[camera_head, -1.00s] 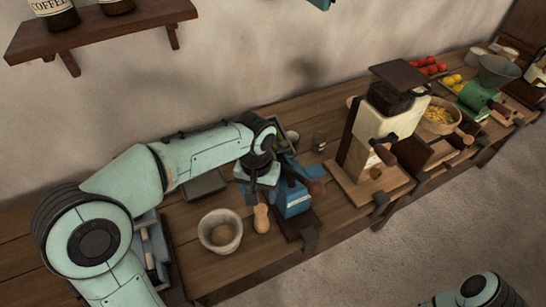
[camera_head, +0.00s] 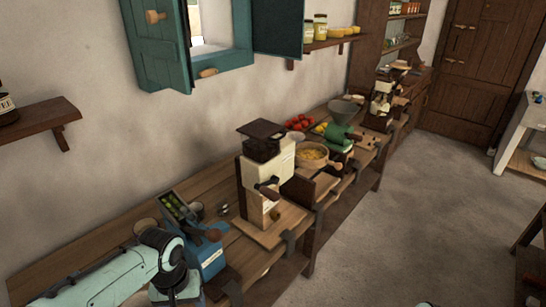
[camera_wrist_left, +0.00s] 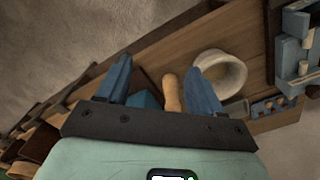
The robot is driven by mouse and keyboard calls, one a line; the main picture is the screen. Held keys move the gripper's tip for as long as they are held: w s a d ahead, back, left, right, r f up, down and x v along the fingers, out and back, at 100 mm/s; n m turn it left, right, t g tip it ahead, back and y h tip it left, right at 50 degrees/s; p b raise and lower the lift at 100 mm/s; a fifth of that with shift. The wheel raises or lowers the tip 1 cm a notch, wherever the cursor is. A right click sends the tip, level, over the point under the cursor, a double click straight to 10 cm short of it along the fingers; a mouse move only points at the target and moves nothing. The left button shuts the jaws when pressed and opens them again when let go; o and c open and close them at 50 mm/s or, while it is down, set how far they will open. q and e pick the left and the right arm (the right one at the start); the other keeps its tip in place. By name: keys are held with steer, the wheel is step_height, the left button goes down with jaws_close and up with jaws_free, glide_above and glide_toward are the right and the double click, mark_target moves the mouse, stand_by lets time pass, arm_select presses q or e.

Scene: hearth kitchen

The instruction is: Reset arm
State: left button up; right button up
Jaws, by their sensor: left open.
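My left arm (camera_head: 95,275) reaches in at the bottom left of the head view, with its wrist at the bottom edge. My left gripper (camera_wrist_left: 157,66) shows in the left wrist view with its two blue fingers wide apart. It is empty and above the wooden bench (camera_wrist_left: 160,50). A tan wooden pestle (camera_wrist_left: 172,92) shows between the fingers, and a cream bowl (camera_wrist_left: 219,71) stands beside it. Whether the fingers touch anything is hard to tell. My right gripper is in neither view.
A blue hand-cranked device (camera_head: 207,256) stands close beside my left wrist. Open shutters (camera_head: 155,45) hang above.

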arm_select(q)
steer(key=s+d+f+g+h, duration=0.1)
steer(key=s+d+f+h, duration=0.15)
steer(key=f, duration=0.95)
steer(key=s+d+f+h, duration=0.1)
steer(key=d+f, duration=0.2)
steer(key=f, duration=1)
steer(key=s+d+f+n, duration=0.1)
steer(key=s+f+n, duration=0.1)
steer(key=s+f, duration=1.2)
steer(key=shift+s+d+f, duration=0.15)
steer(key=shift+s+d, duration=0.25)
steer(key=shift+s, duration=0.75)
